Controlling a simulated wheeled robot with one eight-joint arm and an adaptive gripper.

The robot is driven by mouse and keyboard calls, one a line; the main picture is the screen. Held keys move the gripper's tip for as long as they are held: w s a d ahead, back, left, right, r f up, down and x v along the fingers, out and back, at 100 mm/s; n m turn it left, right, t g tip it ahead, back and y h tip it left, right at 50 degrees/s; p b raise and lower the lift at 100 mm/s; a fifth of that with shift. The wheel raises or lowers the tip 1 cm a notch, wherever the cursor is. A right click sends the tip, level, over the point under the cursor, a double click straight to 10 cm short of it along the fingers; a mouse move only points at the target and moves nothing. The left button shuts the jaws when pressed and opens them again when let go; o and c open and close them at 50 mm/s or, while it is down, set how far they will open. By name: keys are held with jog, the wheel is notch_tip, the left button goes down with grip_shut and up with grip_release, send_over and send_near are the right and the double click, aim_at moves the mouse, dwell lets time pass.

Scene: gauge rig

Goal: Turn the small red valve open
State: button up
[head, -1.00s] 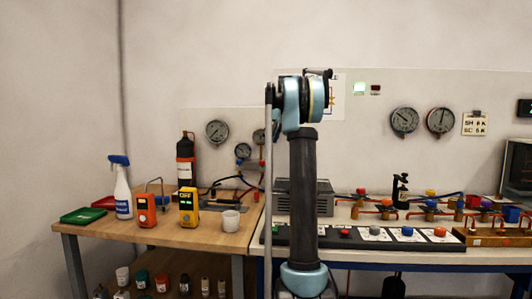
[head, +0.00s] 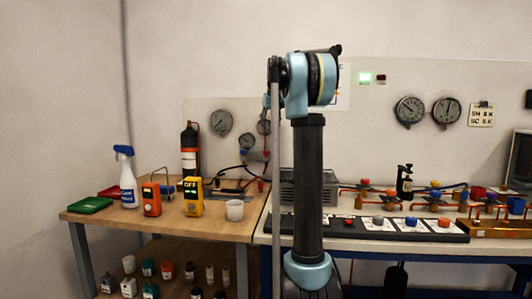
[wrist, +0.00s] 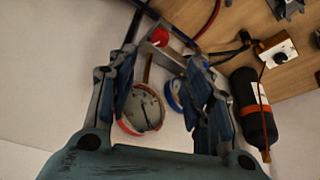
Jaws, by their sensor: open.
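A small red valve knob (wrist: 160,37) shows in the wrist view, beyond my open fingers near the top. It sits by a grey metal fitting above a red-rimmed gauge (wrist: 142,108). My gripper (wrist: 160,75) is open and empty, its two fingers left and right of the gauges in the picture, apart from the knob. In the head view a small red spot (head: 267,153) below the small gauges on the left panel looks like the same valve. My arm partly blocks that area, and I cannot make out my gripper there.
A blue-rimmed gauge (wrist: 175,94) and a black cylinder (wrist: 252,106) lie near my fingers' view. On the wooden bench (head: 160,222) stand a spray bottle (head: 127,180), an orange meter (head: 151,199), a yellow meter (head: 193,196) and a white cup (head: 234,210). Hoses run near the panel.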

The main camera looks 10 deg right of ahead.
aim_at(266, 153)
jog(key=x, duration=1.3)
jog(key=shift+w+f, duration=0.15)
jog(key=shift+f, duration=0.25)
jog(key=shift+c, duration=0.2)
jog(key=c, duration=1)
